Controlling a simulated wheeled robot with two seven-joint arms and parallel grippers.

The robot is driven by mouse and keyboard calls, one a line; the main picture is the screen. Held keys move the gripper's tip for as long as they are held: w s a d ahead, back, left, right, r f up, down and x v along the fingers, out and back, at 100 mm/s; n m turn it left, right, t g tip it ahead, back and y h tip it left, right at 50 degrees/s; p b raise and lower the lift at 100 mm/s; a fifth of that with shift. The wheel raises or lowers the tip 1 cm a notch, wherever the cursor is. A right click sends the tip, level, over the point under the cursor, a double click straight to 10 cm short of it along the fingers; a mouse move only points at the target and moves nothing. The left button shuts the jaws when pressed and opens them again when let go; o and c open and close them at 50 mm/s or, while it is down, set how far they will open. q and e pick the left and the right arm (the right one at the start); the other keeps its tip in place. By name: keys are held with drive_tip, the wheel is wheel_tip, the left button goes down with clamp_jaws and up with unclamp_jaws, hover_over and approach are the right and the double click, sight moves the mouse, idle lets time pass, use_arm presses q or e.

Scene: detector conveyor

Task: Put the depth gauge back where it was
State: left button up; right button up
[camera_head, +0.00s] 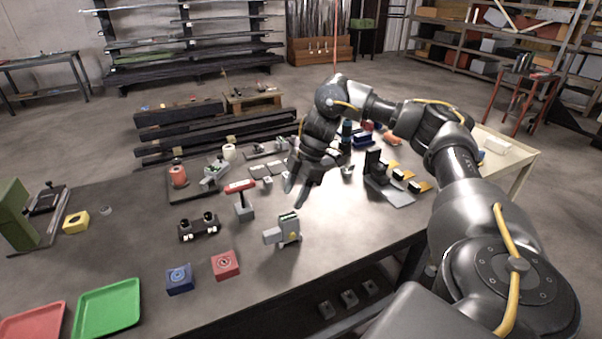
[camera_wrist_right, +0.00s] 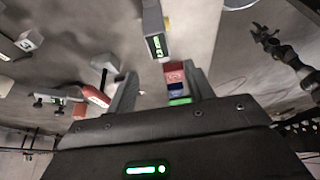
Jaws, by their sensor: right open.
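A T-shaped tool with a red bar (camera_head: 240,187) stands upright in a small grey block; it also shows in the wrist view (camera_wrist_right: 96,96). A grey device with a green display (camera_head: 287,228) stands near the table's front edge; it shows too at the top of the wrist view (camera_wrist_right: 155,42). I cannot tell for certain which one is the depth gauge. My right gripper (camera_head: 294,190) is open and empty above the table, behind the grey device and right of the red-barred tool. My left gripper (camera_wrist_right: 264,36) shows small and dark only in the wrist view; its jaws are unclear.
A blue block (camera_head: 180,279) and a red block (camera_head: 225,265) lie near the front edge. Green (camera_head: 108,307) and red (camera_head: 32,322) trays lie at front left. A black two-knobbed fixture (camera_head: 199,228) sits left of the grey device. A black stand (camera_head: 377,168) is at right.

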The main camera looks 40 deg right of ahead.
drive_tip(key=p+v, duration=0.1)
drive_tip(key=v, duration=0.4)
drive_tip(key=shift+r, duration=0.1)
idle(0.4)
